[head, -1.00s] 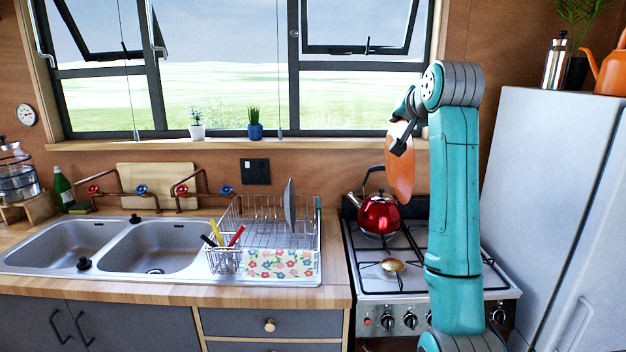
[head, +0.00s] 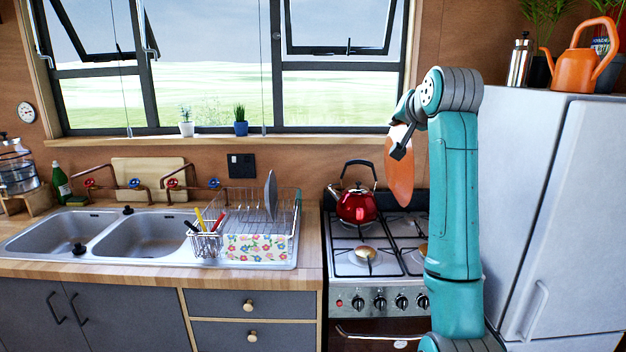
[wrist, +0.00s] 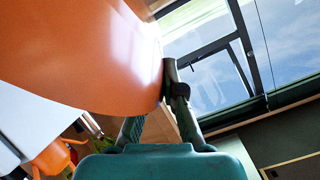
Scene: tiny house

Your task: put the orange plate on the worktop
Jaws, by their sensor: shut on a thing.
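The orange plate (head: 400,172) hangs on edge, nearly upright, in front of the wall above the stove in the head view. My gripper (head: 401,140) is shut on its rim near the top. In the wrist view the plate (wrist: 85,55) fills the upper left, with its edge at the gripper fingers (wrist: 160,112). The wooden worktop (head: 150,272) runs around the sink at the left, lower than the plate and apart from it. My arm hides part of the stove's right side.
A stove (head: 375,270) with a red kettle (head: 356,205) stands below the plate. A dish rack (head: 250,215) holding a grey plate (head: 271,195) stands right of the double sink (head: 150,238). A white fridge (head: 550,200) is close on the right.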

